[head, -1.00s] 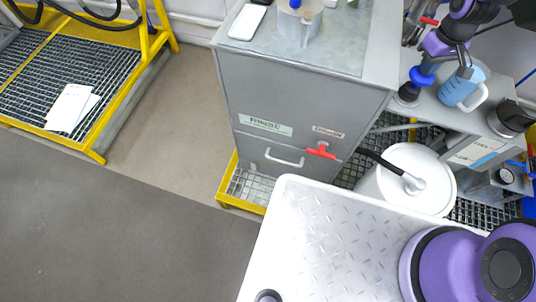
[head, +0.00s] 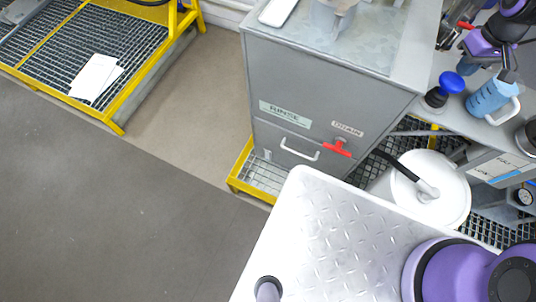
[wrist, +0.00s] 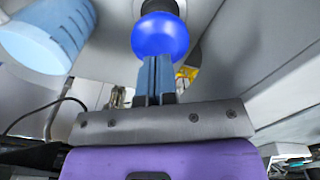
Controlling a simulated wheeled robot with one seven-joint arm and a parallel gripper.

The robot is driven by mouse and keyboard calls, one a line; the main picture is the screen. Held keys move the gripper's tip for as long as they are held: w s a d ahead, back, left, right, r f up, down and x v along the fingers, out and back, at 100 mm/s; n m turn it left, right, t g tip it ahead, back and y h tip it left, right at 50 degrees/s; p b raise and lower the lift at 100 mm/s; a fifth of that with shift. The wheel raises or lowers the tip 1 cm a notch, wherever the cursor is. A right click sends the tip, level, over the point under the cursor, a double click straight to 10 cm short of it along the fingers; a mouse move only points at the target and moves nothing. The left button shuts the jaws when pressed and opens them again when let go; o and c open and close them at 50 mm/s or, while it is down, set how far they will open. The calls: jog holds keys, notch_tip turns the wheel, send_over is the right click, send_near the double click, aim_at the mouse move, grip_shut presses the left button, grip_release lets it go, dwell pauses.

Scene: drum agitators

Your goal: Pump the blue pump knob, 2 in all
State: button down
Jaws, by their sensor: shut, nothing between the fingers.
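The blue pump knob (head: 452,82) stands on a black base on the grey bench at the right in the head view. It is large at the top centre of the wrist view (wrist: 160,36). My gripper (head: 466,67) is just above and beside the knob in the head view. In the wrist view its blue-grey fingers (wrist: 156,72) are shut together and empty, with the tips at the knob's near edge. I cannot tell whether they touch it.
A light blue jug (head: 490,97) stands close right of the knob, and at the upper left in the wrist view (wrist: 48,35). A grey cabinet (head: 330,95) with a red drain handle (head: 337,148) is to the left. A white drum (head: 440,195) stands below.

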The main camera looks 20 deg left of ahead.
aim_at(455, 79)
jog(key=shift+f, duration=0.1)
jog(key=shift+f, duration=2.55)
jog(key=shift+r, duration=2.65)
notch_tip(455, 79, up, 6)
